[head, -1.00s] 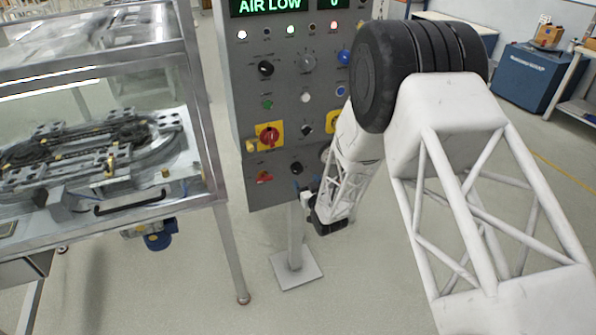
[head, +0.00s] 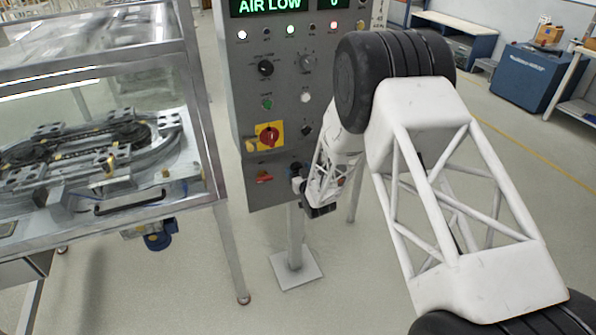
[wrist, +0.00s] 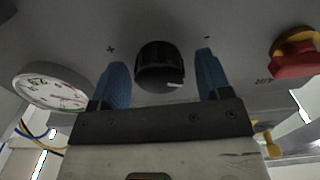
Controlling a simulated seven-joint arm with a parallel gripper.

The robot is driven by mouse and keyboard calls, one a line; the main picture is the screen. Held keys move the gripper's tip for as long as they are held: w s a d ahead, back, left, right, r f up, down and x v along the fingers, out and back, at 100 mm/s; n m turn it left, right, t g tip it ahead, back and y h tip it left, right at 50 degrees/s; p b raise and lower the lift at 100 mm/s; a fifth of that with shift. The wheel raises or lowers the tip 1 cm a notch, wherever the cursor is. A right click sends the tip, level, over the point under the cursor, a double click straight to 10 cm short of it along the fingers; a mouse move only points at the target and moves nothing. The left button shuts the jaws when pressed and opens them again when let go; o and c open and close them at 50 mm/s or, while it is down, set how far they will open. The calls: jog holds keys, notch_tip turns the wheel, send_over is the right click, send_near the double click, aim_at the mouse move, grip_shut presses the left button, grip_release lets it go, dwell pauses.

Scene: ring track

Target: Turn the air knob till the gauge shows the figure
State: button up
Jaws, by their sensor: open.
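In the wrist view a black ribbed knob (wrist: 160,66) with a white pointer mark sits on the grey panel, between a plus and a minus sign. My gripper (wrist: 161,60) is open, its two blue fingers on either side of the knob with gaps visible; contact is not seen. A round white gauge (wrist: 50,87) is left of the fingers, tilted in view; its reading is too small to tell. In the head view the black knob (head: 296,167) is low on the control panel, and my gripper (head: 298,186) is just below it. The panel display (head: 268,6) reads AIR LOW.
A red and yellow knob (wrist: 295,53) is at the right in the wrist view. In the head view the panel (head: 245,100) carries several knobs and lamps, with a red switch (head: 268,136) above my gripper. A glass-cased track machine (head: 95,150) stands at the left.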

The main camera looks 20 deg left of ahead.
jog(key=shift+c, duration=0.3)
jog(key=c, duration=0.9)
jog(key=shift+o, duration=0.2)
